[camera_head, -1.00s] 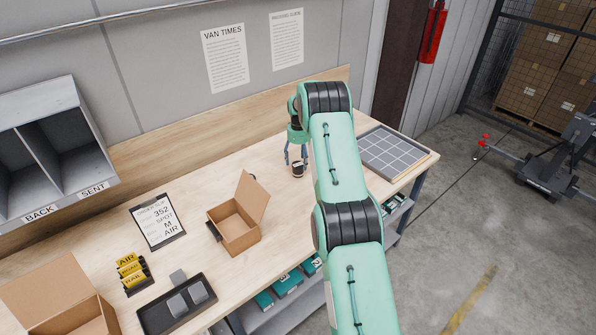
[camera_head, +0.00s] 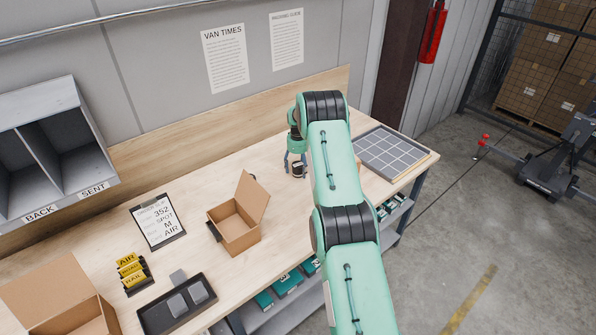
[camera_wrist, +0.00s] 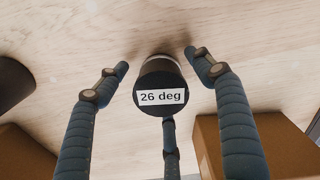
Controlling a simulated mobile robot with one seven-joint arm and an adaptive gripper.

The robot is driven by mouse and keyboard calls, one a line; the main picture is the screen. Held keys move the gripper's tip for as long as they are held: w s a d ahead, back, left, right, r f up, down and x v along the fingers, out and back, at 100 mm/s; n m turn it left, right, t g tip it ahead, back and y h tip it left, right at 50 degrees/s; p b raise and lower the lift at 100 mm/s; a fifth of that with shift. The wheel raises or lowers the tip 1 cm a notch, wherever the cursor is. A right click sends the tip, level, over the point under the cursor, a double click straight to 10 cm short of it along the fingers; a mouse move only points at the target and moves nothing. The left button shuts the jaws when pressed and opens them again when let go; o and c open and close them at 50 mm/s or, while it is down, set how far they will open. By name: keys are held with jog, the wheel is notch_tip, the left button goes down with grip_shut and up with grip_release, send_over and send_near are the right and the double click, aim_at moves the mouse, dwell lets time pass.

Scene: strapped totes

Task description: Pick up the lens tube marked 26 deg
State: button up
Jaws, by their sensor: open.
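The lens tube marked 26 deg (camera_wrist: 162,98) is a short dark cylinder standing upright on the wooden bench, its white label on the dark top. In the head view the tube (camera_head: 298,171) sits just below my gripper (camera_head: 296,165). My gripper also shows in the wrist view (camera_wrist: 162,80), with its blue-grey fingers open and spread around the tube. The fingers appear apart from it. The tube's lower side is mostly hidden from the wrist camera by its top.
An open cardboard box (camera_head: 236,226) stands left of the tube, and a gridded tray (camera_head: 392,153) lies to the right. A dark round object (camera_wrist: 14,84) is at the wrist view's left edge. A clipboard (camera_head: 158,222) and a black tray (camera_head: 178,306) lie farther left.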

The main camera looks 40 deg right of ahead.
aim_at(298, 164)
dwell(0.4)
jog(key=c, duration=1.5)
jog(key=shift+o, duration=0.2)
jog(key=shift+r, duration=0.2)
jog(key=shift+r, duration=1.45)
jog(key=s+a, duration=0.2)
jog(key=s, duration=0.2)
jog(key=s+a+r, duration=0.1)
jog(key=s+a, duration=0.2)
jog(key=s, duration=0.2)
jog(key=s+a, duration=0.3)
jog(key=s, duration=0.1)
jog(key=shift+s+r, duration=0.3)
jog(key=shift+s, duration=0.1)
